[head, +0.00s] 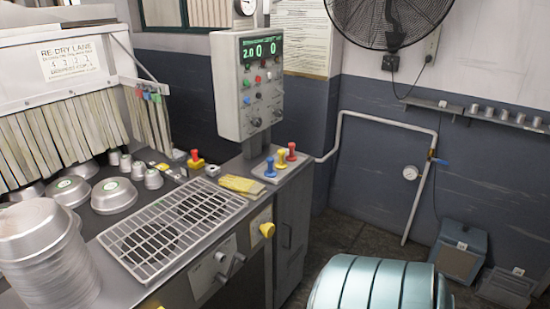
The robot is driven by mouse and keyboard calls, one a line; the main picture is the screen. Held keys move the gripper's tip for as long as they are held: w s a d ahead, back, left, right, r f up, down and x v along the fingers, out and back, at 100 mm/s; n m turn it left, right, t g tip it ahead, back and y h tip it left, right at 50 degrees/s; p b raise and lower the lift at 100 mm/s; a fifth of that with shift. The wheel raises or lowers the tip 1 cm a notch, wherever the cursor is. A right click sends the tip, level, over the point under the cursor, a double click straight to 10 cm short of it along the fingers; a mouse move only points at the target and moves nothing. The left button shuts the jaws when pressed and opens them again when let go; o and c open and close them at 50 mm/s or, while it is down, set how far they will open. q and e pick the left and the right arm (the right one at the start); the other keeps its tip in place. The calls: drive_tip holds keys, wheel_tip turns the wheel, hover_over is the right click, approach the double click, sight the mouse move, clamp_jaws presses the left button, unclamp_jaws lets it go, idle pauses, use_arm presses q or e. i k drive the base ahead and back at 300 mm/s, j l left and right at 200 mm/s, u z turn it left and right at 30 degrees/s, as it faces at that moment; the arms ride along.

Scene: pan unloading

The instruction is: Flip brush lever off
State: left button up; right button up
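Several coloured handles are in the head view, but I cannot read a label that tells which is the brush lever. A yellow lever (281,156), a blue lever (270,168) and a red lever (292,152) stand upright on a plate below the grey control box (247,85). A red and yellow knob (196,158) stands further left, behind the metal grate (175,230). A yellow knob (267,230) sticks out of the front panel. Neither of my grippers is in view.
Stacked metal pans (45,265) and several smaller pans (114,193) stand on the left. Yellow gloves (241,184) lie beside the levers. Floor (365,245) shows free before the blue wall.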

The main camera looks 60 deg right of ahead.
sight(225, 281)
drive_tip(key=z, duration=1.7)
drive_tip(key=i+l, duration=0.1)
drive_tip(key=l, duration=0.25)
drive_tip(key=j+u, duration=0.05)
